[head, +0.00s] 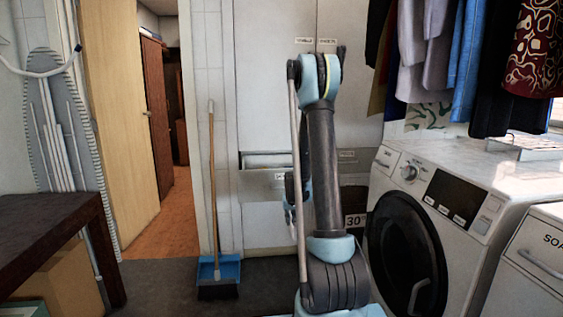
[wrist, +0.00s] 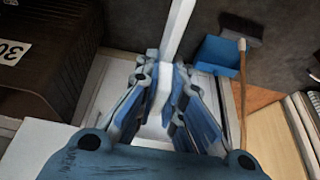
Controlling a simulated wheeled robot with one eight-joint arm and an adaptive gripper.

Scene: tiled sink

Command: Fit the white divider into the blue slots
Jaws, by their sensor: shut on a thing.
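The white divider (wrist: 178,32) shows in the wrist view as a long, narrow white strip. It runs from between the fingers of my gripper (wrist: 165,80) up past the top edge of the picture. The gripper is shut on it, and its lower part is partly hidden by the fingers. In the head view my gripper is mostly hidden behind my arm, in front of pale cabinet fronts (head: 270,90), and I cannot make out the divider there. I cannot clearly identify the blue slots in either view.
A blue dustpan (head: 228,268) and a wooden-handled broom (head: 212,180) stand left of my arm; the dustpan also shows in the wrist view (wrist: 214,54). A white washing machine (head: 450,200) stands at right, with clothes hanging above. A dark table (head: 50,225) is at left.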

